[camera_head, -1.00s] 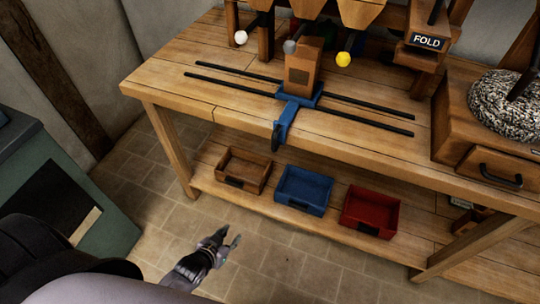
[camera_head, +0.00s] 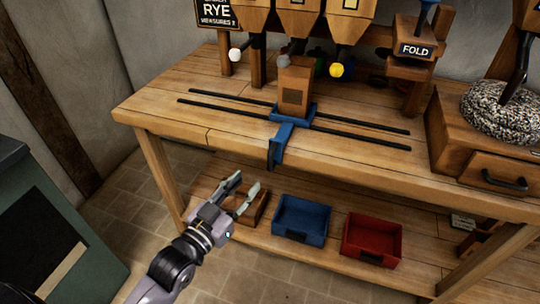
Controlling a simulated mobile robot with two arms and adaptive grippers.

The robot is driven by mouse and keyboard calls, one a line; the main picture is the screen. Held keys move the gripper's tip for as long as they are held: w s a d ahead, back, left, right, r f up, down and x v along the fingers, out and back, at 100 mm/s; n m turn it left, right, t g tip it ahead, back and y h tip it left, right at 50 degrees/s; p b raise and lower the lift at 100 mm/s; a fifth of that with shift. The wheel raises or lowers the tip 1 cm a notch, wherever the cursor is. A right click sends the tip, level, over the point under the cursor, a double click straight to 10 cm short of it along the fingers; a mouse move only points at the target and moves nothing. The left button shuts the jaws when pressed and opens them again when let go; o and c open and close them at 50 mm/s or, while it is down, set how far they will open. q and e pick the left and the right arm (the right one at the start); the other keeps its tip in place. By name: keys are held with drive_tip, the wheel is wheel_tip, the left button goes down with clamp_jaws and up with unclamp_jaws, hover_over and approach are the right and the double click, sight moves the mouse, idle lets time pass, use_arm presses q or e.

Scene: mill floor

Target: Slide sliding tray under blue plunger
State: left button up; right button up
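The sliding tray (camera_head: 288,142) is blue, with an arm hanging over the table's front edge. It sits across two dark rails, below the grey and yellow knobs. A tall wooden box (camera_head: 294,91) stands upright on it. My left gripper (camera_head: 246,183) is open and empty, below and left of the tray's front arm, apart from it. It overlaps the brown bin in the picture. At the upper right, the press marked FOLD has a dark bluish shaft (camera_head: 424,17); I cannot tell whether this is the blue plunger. My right gripper is out of view.
The rails (camera_head: 365,131) run left and right along the wooden table (camera_head: 160,95). Hoppers with white, grey and yellow knobs (camera_head: 336,70) hang behind. A blue bin (camera_head: 301,220) and red bin (camera_head: 371,238) stand on the lower shelf. A green cabinet stands left.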

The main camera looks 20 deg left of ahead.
sight(269, 158)
use_arm(q)
drive_tip(key=x, duration=1.2)
drive_tip(key=shift+w+d+f, duration=0.1)
drive_tip(key=shift+w, duration=0.05)
drive_tip(key=shift+c, duration=0.4)
clamp_jaws()
